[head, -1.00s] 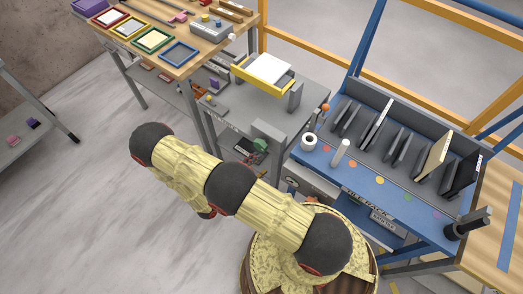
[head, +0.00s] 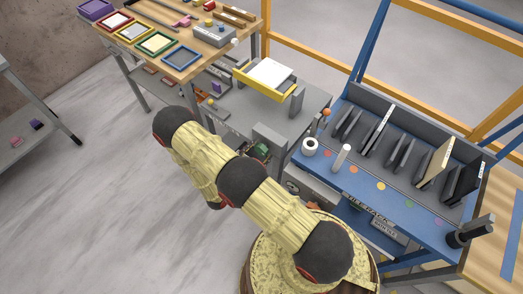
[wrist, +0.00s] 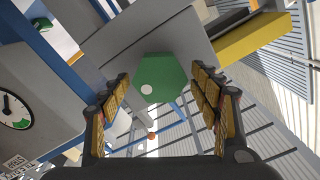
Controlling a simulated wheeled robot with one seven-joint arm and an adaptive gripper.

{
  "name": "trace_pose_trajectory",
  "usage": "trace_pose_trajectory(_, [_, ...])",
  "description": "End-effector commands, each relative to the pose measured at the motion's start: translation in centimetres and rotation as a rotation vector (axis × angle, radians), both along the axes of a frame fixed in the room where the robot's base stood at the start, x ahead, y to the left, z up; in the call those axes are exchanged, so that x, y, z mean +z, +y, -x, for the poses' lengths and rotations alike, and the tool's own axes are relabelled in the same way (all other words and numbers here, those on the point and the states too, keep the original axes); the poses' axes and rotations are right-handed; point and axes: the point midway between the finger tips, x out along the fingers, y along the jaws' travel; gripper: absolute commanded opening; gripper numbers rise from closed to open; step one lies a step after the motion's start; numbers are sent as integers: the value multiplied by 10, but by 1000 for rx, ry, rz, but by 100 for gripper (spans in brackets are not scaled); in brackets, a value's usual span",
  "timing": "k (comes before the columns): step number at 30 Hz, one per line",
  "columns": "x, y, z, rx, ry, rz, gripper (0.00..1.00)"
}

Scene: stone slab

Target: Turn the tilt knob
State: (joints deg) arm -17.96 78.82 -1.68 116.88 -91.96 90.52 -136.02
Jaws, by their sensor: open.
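A green six-sided knob (wrist: 163,78) with a white dot on its face shows in the wrist view, in front of a grey plate (wrist: 200,40). It looks like the tilt knob. My gripper (wrist: 163,105) is open, with one finger to the left of the knob and one to the right. The knob lies between and beyond the fingertips as seen here; I cannot tell the gap in depth. In the head view a small green part (head: 262,150) shows on the grey machine (head: 270,134), probably the same knob.
A round dial (wrist: 12,108) with a black pointer is at the left of the wrist view. A blue rack table (head: 340,185) stands to the right, a wooden table (head: 225,45) behind.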

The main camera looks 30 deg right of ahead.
Motion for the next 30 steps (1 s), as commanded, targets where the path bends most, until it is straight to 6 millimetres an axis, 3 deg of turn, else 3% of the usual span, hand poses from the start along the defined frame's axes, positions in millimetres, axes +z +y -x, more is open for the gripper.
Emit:
trace_pose_trajectory(13, [0,-11,-3,0,0,0,63])
trace_pose_trajectory(30, [0,-11,-3,-1,0,0,30])
